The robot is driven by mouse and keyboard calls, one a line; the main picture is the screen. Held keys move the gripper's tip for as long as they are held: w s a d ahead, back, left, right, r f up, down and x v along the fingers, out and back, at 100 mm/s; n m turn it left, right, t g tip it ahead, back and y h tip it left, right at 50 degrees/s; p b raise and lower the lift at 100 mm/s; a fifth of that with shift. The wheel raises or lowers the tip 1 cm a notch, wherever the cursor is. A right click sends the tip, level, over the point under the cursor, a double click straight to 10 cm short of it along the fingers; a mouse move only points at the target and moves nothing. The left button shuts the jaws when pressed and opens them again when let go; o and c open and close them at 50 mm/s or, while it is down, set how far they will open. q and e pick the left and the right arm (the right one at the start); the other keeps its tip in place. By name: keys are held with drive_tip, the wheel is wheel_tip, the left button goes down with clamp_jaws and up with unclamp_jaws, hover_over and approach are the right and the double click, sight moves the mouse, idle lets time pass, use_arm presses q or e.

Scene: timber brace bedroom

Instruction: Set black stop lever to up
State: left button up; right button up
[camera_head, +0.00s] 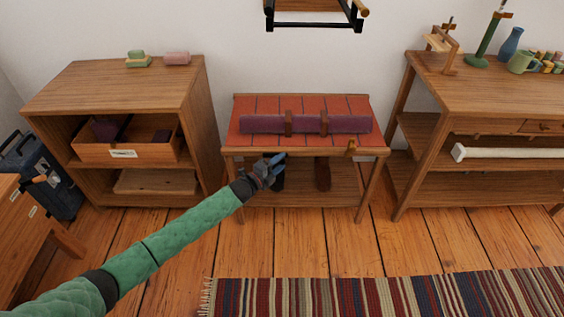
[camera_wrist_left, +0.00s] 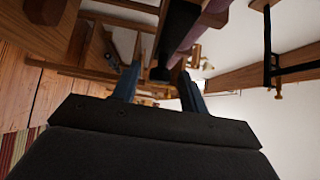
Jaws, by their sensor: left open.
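The black stop lever (camera_head: 278,180) hangs down at the front of the low red-topped bench (camera_head: 232,140), left of a brown hanging piece (camera_head: 322,174). My left gripper (camera_head: 276,163) is at the bench's front edge, in front of the lever's upper part and partly hiding it. In the left wrist view the black lever (camera_wrist_left: 177,32) runs down to a blunt end between the two open blue fingers (camera_wrist_left: 158,85). I cannot tell whether a finger touches it. My right gripper is not in view.
A purple roll (camera_head: 263,124) lies on the bench top. A small wooden knob (camera_head: 351,148) sits at its front right. A shelf unit (camera_head: 190,85) stands left and a workbench (camera_head: 428,65) right. A striped rug (camera_head: 400,295) covers part of the floor in front.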

use_arm(q)
drive_tip(key=shift+x, duration=0.8)
drive_tip(key=shift+c, duration=0.4)
clamp_jaws()
